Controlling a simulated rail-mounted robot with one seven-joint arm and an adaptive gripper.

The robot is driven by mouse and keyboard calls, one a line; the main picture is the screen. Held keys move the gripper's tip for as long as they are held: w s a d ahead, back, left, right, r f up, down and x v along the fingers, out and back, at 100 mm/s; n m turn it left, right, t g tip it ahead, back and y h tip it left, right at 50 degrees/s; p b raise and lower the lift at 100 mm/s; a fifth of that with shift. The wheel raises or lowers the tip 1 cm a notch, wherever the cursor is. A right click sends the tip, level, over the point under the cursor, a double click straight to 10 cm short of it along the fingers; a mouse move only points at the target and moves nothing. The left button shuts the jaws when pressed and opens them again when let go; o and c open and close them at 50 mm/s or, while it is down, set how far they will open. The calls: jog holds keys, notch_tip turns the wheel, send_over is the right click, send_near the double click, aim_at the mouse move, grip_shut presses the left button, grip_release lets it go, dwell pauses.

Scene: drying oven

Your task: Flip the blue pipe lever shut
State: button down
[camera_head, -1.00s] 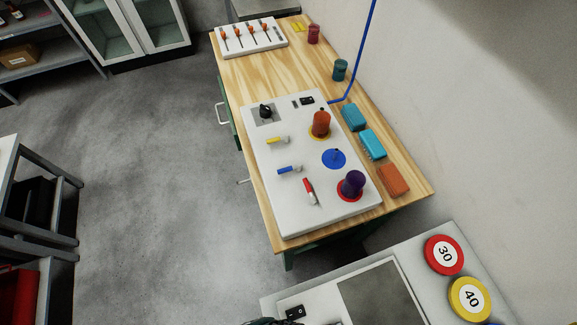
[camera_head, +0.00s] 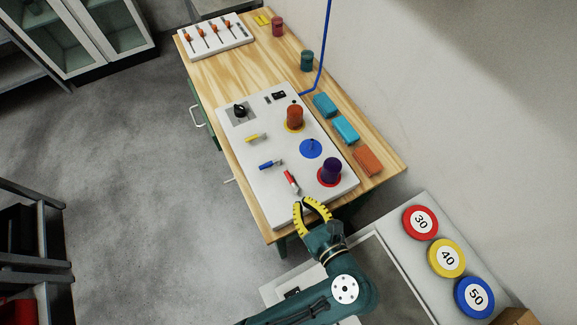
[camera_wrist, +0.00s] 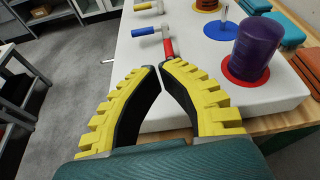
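The blue pipe lever (camera_head: 270,164) is a small blue handle with a white end on the white panel, between the yellow lever above and the red lever below. In the wrist view the blue lever (camera_wrist: 147,30) is beyond my fingertips, pointing left. My gripper (camera_head: 304,201) has yellow ribbed fingers with black pads. It is over the panel's near edge, just short of the red lever and apart from the blue one. In the wrist view my gripper's (camera_wrist: 161,66) tips come together with nothing held between them.
The red lever (camera_head: 291,182) lies just ahead of my fingertips. A purple cylinder (camera_head: 332,168) stands on a red disc to the right. A yellow lever (camera_head: 254,137) and an orange cylinder (camera_head: 294,115) are farther up the white panel (camera_head: 300,217).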

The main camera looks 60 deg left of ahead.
aim_at(265, 168)
jog(key=s, duration=0.1)
jog(key=s+f, duration=0.1)
jog(key=s+m, duration=0.1)
jog(key=shift+s+f+p, duration=0.2)
jog(key=shift+f+p, duration=0.1)
jog(key=shift+p, duration=0.05)
jog(key=shift+a, duration=0.1)
jog(key=shift+a+g, duration=0.15)
jog(key=shift+g, duration=0.15)
jog(key=x, duration=0.4)
jog(key=b+x, duration=0.1)
jog(key=x, duration=0.3)
jog(key=b+x, duration=0.1)
jog(key=x, duration=0.3)
jog(key=shift+w+a+r, duration=0.1)
jog(key=shift+a+r, duration=0.2)
jog(key=shift+a, duration=0.6)
jog(key=shift+r, duration=0.2)
